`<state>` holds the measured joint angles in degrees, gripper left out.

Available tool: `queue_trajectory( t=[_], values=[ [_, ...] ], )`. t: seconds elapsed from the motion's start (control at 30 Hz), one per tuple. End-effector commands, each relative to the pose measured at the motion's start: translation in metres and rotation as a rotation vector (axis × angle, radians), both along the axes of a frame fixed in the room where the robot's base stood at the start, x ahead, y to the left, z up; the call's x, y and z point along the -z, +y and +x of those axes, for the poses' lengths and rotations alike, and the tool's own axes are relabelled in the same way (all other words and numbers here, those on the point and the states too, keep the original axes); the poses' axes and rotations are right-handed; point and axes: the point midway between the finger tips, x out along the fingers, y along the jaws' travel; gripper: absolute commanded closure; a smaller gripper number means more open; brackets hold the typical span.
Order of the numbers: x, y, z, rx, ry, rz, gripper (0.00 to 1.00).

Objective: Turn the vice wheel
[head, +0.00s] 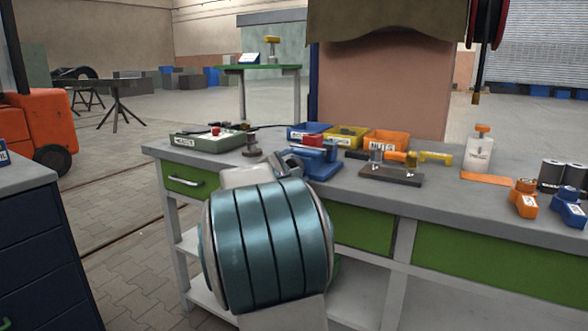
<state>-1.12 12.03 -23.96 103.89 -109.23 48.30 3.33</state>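A blue vice (322,168) stands on the workbench, just beyond my arm, with a red block (313,141) at its top. My large banded arm link fills the middle foreground and covers the near side of the vice. I cannot make out the vice wheel; it seems hidden behind my arm. My gripper's fingers do not show, so I cannot see whether they touch the vice.
On the grey bench top (450,205) are a grey-green box (205,141), blue, yellow and orange bins (386,143), a dark plate with metal parts (391,176), and a white bottle (478,153). A dark blue cabinet (40,255) stands at left. Floor shows between cabinet and bench.

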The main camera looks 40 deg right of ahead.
Motion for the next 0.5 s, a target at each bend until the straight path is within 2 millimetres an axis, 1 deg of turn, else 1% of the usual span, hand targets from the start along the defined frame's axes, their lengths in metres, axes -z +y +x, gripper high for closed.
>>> queue_trajectory(
  t=[0.03, 0.2, 0.5],
  values=[
    [0.003, -0.0003, -0.0005, 0.002, 0.004, 0.004, 0.3],
    [0.0039, -0.0006, -0.0008, 0.003, 0.005, 0.005, 0.3],
    [0.0021, -0.0007, -0.0008, 0.003, 0.028, -0.004, 0.3]
  ],
)
